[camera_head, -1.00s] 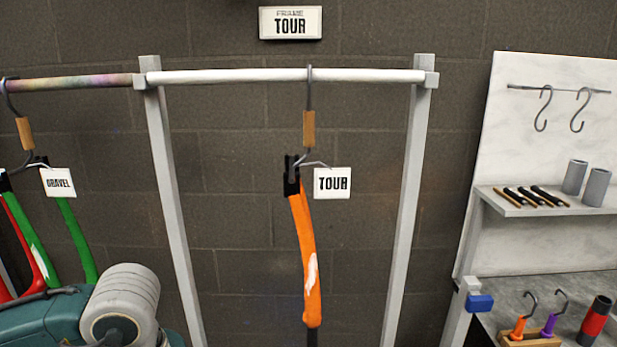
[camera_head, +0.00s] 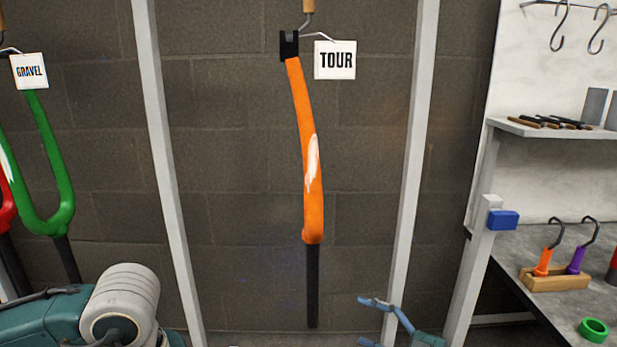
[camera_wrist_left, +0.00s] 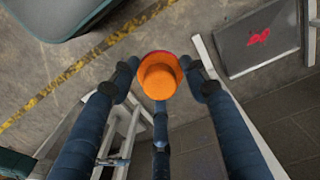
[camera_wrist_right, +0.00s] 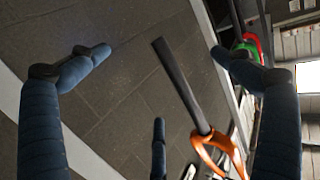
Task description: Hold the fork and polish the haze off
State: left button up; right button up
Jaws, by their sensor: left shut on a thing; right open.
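The orange fork (camera_head: 308,195) hangs below the TOUR tag, its dark steerer (camera_head: 312,285) pointing down. A whitish hazy patch (camera_head: 312,160) lies along its orange leg. My right gripper (camera_head: 364,321) is open and empty, low and right of the steerer. In the right wrist view, the steerer (camera_wrist_right: 182,87) and the orange fork (camera_wrist_right: 217,145) show beyond the open fingers, apart from them. In the left wrist view, my left gripper (camera_wrist_left: 158,66) is shut on a round orange cup-like thing (camera_wrist_left: 158,82). That gripper is outside the head view.
Grey rack posts (camera_head: 160,150) and (camera_head: 412,150) stand either side of the fork. At right, a bench holds a wooden block (camera_head: 556,280) with hooks and a green ring (camera_head: 593,330). Space around the fork is open.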

pick_arm(q)
jog(key=shift+f, duration=0.4)
notch_tip(320, 180, down, 2)
jog(key=b, duration=0.3)
jog(key=shift+f, duration=0.25)
jog(key=shift+r+p, duration=0.6)
pick_arm(e)
jog(key=r+x, duration=0.1)
jog(key=x, duration=0.9)
jog(key=shift+f, duration=0.4)
jog(key=c, duration=2.1)
